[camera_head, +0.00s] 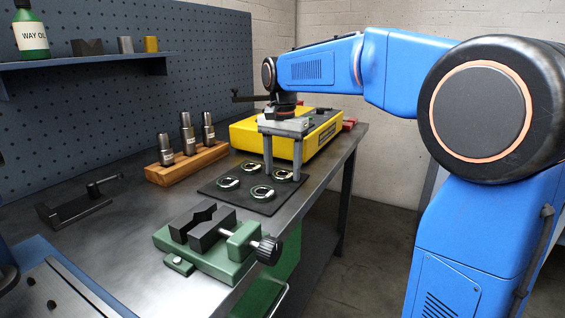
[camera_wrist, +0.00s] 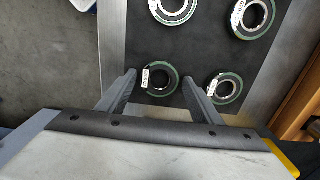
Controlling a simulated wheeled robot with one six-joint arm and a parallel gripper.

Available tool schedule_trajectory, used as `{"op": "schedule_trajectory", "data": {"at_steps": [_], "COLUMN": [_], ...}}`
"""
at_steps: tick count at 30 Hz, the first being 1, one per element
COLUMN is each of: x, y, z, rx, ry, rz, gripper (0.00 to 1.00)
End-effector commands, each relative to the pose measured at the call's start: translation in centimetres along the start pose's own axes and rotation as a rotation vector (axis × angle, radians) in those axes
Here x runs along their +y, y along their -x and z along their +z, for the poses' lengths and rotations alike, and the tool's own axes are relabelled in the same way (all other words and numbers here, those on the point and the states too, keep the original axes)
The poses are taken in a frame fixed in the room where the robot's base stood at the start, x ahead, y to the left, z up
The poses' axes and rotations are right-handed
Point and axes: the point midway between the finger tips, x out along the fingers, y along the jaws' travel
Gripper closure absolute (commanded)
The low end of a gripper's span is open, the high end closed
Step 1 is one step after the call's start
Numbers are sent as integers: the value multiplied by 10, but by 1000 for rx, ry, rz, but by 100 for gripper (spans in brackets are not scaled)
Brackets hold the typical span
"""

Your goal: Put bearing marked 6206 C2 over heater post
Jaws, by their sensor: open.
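Several ring-shaped bearings with white tags lie flat on a black mat (camera_head: 240,200); the tag markings are too small to read, so I cannot tell which is 6206 C2. My gripper (camera_head: 283,178) is open and points down over the far end of the mat. In the wrist view, one bearing (camera_wrist: 160,80) shows between the two fingertips (camera_wrist: 158,78), and the jaws are empty. Other bearings (camera_wrist: 224,87) lie to the right and above it. The yellow unit (camera_head: 318,148), apparently the heater, is behind my gripper. I cannot make out its post.
A green vise (camera_head: 215,245) stands at the near side of the mat. A wooden block (camera_head: 190,163) with upright metal pieces stands left of the mat. A dark bracket-like fixture (camera_head: 75,208) lies farther left. The bench's right edge is close to the mat.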

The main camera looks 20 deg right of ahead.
Motion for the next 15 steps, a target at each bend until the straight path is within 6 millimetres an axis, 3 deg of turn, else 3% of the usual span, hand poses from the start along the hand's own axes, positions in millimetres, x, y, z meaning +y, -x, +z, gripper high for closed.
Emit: {"op": "schedule_trajectory", "data": {"at_steps": [7,8,12,15], "x": [0,0,0,0], "y": [-1,-1,-1,0], "z": [0,0,0,0], "rx": [0,0,0,0], "ry": [0,0,0,0], "rz": [0,0,0,0], "gripper": [41,43,72,72]}}
